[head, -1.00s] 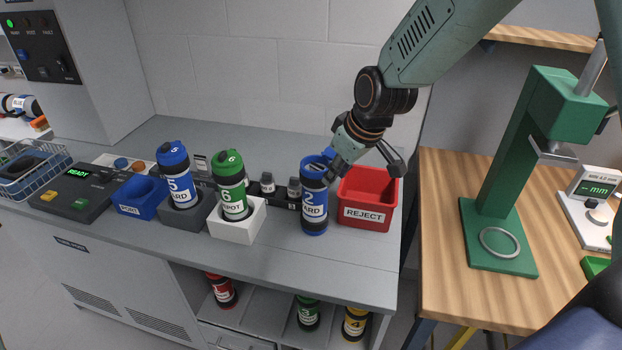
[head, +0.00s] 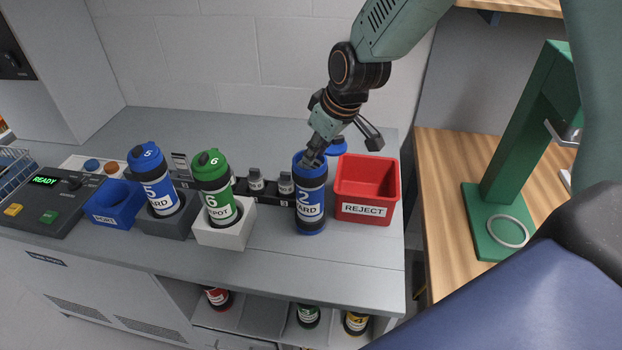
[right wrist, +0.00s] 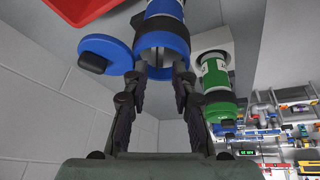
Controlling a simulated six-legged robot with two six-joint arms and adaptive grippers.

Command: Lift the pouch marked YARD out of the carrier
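The blue-and-black carrier (head: 311,204), marked 2 and with a label of which "ARD" is readable, stands upright on the grey counter with its top open. Its round blue lid (head: 336,147) is swung aside behind it; the lid also shows in the right wrist view (right wrist: 105,53). My right gripper (head: 312,160) points down at the carrier's mouth. In the right wrist view its two fingers (right wrist: 161,70) are apart, with the tips at the rim of the carrier (right wrist: 163,42). I cannot make out the pouch; the fingers and rim hide the inside. My left gripper is not in view.
The red REJECT bin (head: 366,189) stands close right of the carrier. Left are the green carrier 6 (head: 216,188) in a white holder, the blue carrier 5 (head: 155,181) in a grey holder and a blue tray (head: 112,205). The front counter strip is clear.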

